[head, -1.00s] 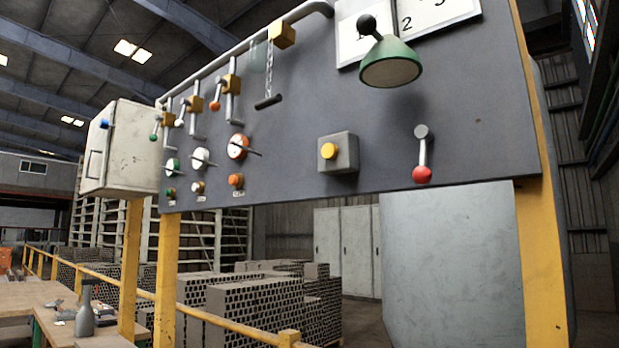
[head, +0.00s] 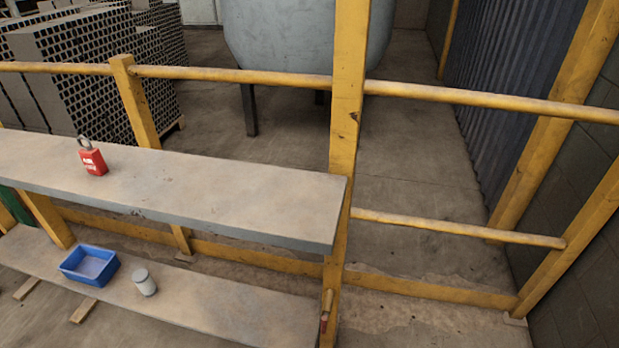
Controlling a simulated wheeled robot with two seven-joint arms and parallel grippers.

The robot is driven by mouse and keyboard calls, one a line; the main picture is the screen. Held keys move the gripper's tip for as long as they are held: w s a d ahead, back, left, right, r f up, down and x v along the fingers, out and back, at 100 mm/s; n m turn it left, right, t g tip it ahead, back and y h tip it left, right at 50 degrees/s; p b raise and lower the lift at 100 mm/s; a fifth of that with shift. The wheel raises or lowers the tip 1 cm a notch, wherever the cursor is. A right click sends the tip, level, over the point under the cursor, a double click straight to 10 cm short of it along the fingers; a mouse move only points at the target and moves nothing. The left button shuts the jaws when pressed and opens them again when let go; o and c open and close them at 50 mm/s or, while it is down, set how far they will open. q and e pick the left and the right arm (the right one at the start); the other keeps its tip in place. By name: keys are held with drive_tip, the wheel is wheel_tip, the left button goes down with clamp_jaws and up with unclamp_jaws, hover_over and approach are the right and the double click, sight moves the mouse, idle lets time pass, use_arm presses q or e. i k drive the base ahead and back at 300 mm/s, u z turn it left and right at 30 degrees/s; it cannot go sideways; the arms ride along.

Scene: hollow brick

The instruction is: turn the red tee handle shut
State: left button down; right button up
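No red tee handle can be made out for certain in the head view. A small fitting (head: 326,311) with a tan upper part and a red lower part sits low on the yellow post (head: 346,120), near the bottom edge. It is too small to tell whether it is a handle or how it is turned. Neither of my grippers is in view.
A red padlock (head: 92,158) stands on the upper grey shelf (head: 230,200). A blue bin (head: 90,265) and a grey can (head: 144,282) stand on the lower shelf (head: 215,305). Yellow rails (head: 470,101) cross in front of a grey tank (head: 290,35) and stacked hollow bricks (head: 85,70).

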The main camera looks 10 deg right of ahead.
sight(324, 319)
drive_tip(key=z, duration=1.9)
drive_tip(key=k, duration=1.05)
drive_tip(key=u, duration=1.55)
drive_tip(key=i, duration=1)
drive_tip(key=u, duration=0.05)
